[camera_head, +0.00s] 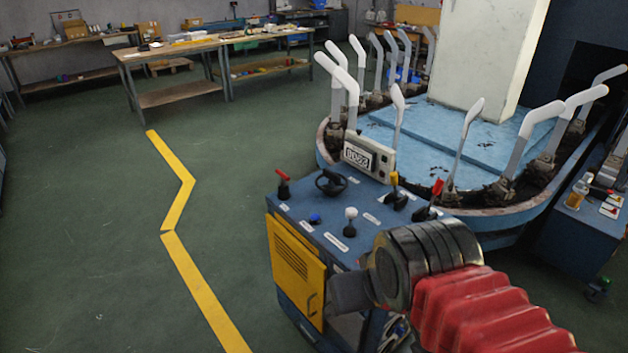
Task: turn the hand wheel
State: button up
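The hand wheel (331,183) is a small black wheel on top of the blue control cabinet (300,212), near its back edge. It stands just left of and below the grey display box. My arm reaches in from the lower right, with red bellows and a dark ringed wrist. My gripper (350,293) shows only as a dark grey block in front of the cabinet, to the lower right of the wheel and apart from it in the picture. Its fingertips cannot be made out.
Red (283,187), white (350,220) and yellow (395,190) controls and a blue button (315,219) surround the wheel. A display box (369,157) stands behind. The blue machine (400,130) carries several upright sock boards. Open floor lies left of the cabinet.

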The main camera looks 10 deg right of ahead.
aim_at(335, 179)
jog(key=u, duration=0.75)
jog(key=k, duration=1.05)
jog(key=u, duration=0.45)
jog(key=i, duration=0.6)
jog(key=z, duration=0.6)
jog(key=i, duration=1.3)
jog(key=u, duration=0.1)
